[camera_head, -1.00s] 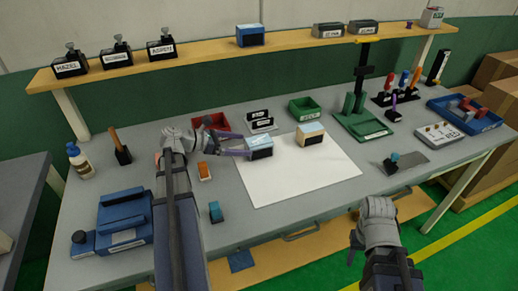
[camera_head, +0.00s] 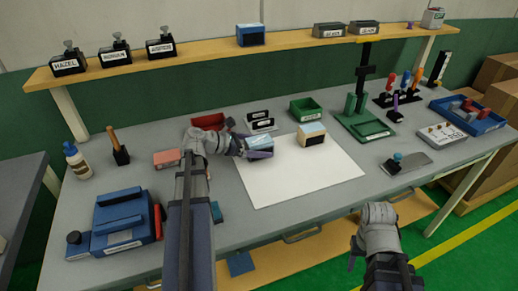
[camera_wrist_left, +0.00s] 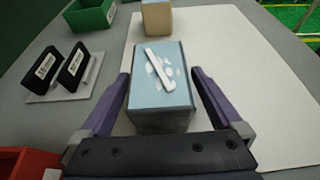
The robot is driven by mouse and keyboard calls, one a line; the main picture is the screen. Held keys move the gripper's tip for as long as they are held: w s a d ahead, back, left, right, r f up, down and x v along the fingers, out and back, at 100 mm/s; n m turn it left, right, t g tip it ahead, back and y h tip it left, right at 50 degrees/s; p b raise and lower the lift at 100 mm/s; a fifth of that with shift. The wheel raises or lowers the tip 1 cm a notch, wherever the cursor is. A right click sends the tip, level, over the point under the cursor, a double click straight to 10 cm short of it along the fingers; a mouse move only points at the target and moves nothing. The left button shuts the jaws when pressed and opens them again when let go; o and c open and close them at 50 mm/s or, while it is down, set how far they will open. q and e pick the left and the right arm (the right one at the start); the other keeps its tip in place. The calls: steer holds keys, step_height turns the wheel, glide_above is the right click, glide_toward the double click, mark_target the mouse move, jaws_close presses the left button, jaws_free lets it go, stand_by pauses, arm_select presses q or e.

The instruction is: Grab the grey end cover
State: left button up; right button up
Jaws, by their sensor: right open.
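A dark grey box with a light blue top (camera_head: 262,142) stands on the white mat. In the left wrist view, a pale grey-white bar (camera_wrist_left: 160,69) lies slantwise on this box's top (camera_wrist_left: 172,88). I cannot tell for sure whether the bar or the box is the grey end cover. My left gripper (camera_head: 248,149) is at the box; in the left wrist view its purple fingers (camera_wrist_left: 161,78) stand open, one on each side of the box, with narrow gaps. My right gripper (camera_head: 356,245) is open and empty near the table's front edge, its fingers partly hidden.
A beige box with a blue top (camera_head: 312,138) stands right of the grey one. A black card stand (camera_head: 261,124), a green bin (camera_head: 306,108) and a red bin (camera_head: 208,121) are behind. The front of the white mat (camera_head: 300,177) is clear.

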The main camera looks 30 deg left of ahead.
mark_target(259, 140)
arm_select(q)
steer(key=c, duration=1.4)
steer(key=shift+c, duration=0.2)
step_height(259, 140, up, 10)
steer(key=p, duration=1)
